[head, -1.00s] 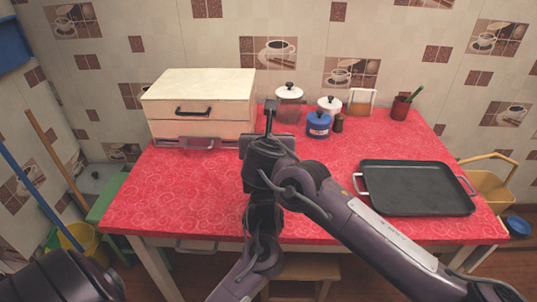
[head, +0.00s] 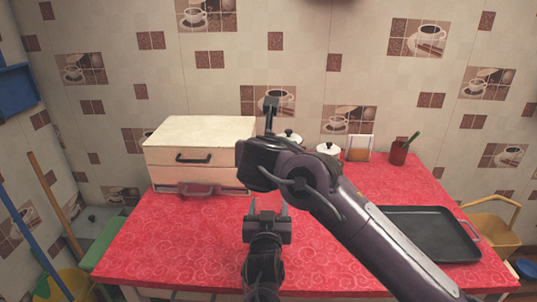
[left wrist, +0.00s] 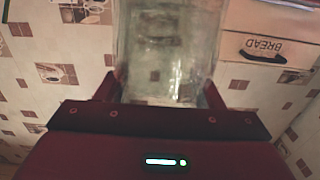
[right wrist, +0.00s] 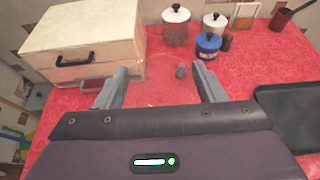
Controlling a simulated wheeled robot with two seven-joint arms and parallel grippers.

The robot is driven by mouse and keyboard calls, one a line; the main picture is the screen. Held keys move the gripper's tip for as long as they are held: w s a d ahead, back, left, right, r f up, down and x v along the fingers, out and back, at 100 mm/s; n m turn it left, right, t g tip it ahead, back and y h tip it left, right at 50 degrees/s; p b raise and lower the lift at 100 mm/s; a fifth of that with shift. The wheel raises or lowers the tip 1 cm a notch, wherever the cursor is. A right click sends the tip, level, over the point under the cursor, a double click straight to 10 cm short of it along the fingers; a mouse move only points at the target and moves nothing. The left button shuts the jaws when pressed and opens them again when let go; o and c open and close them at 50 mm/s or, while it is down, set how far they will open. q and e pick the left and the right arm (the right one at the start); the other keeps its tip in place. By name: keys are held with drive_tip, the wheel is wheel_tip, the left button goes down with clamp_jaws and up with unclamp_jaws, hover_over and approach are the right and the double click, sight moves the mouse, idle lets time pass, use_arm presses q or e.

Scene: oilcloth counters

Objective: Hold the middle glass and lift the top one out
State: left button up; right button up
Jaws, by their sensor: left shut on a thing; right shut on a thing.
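My left gripper (head: 267,209) points away from me over the red counter. In the left wrist view its fingers (left wrist: 160,90) are closed on the sides of a clear glass (left wrist: 165,45), which I take for the middle one. My right gripper (head: 270,104) is higher, above and beyond the left one. In the right wrist view its fingers (right wrist: 162,82) stand apart around something clear, taken to be the top glass (right wrist: 160,92), very hard to make out. No glass stands out in the head view. The edges between the glasses and any lower glass cannot be told.
A cream bread box (head: 200,150) stands at the back left of the counter. White-lidded pots (right wrist: 176,30), a blue pot (right wrist: 208,45) and a red cup (head: 398,153) stand at the back. A black tray (head: 425,228) lies at the right. The front left counter (head: 165,240) is clear.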

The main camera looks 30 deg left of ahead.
use_arm(q)
drive_tip(key=o, duration=1.2)
drive_tip(key=v, duration=1.2)
